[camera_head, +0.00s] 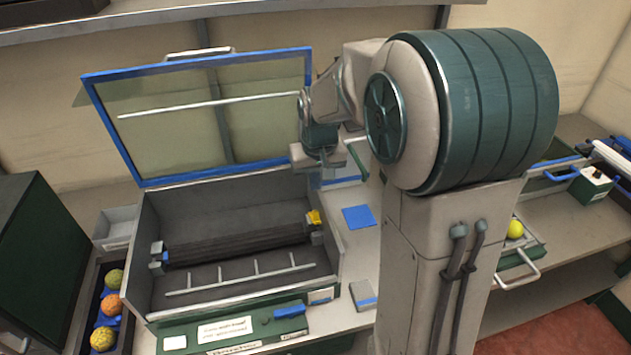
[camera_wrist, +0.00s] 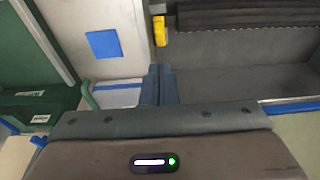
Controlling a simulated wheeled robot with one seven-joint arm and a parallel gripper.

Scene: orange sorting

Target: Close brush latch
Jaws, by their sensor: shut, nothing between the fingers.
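The brush (camera_head: 237,238) is a dark ridged roller lying across the inside of an open grey box (camera_head: 150,250). A yellow latch (camera_head: 314,217) sits at the brush's right end. In the wrist view the yellow latch (camera_wrist: 160,30) stands up by the box's side wall, near the end of the dark brush (camera_wrist: 250,16). I cannot tell for sure how far the latch is turned. My gripper (camera_wrist: 158,84) is shut and empty, its fingertips apart from the latch, over the box's side edge. In the head view my gripper is partly hidden by my arm.
The box's blue-framed clear lid (camera_head: 200,120) stands open behind it. A rail with short pegs (camera_head: 240,280) lies in front of the brush. Several balls (camera_head: 110,305) sit in a bin at left. A blue square (camera_head: 358,217) marks the bench at right.

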